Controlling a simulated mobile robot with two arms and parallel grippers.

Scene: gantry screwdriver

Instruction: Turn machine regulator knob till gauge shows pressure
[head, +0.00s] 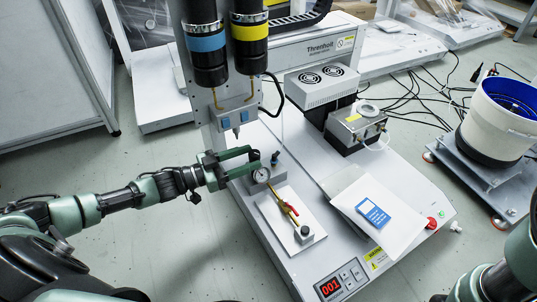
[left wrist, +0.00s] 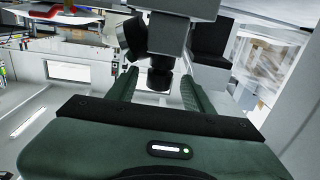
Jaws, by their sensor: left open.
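The machine (head: 300,160) stands on a pale base plate. A small round pressure gauge (head: 261,175) with a white dial sits near its left side; its reading is too small to tell. A small dark regulator knob (head: 275,157) shows beside the gauge, just right of my left gripper's fingertips. My left gripper (head: 255,159) is open, its two green fingers reaching right toward the knob. In the left wrist view a black knob-like part (left wrist: 160,78) lies between the open fingers (left wrist: 158,88), with gaps visible on both sides. My right gripper is out of view; only part of that arm shows.
A small plate with a red-handled valve (head: 285,209) and a black knob (head: 304,232) lies below the gauge. A red display reads 001 (head: 330,288) at the front. Two dark cylinders (head: 207,55) hang above.

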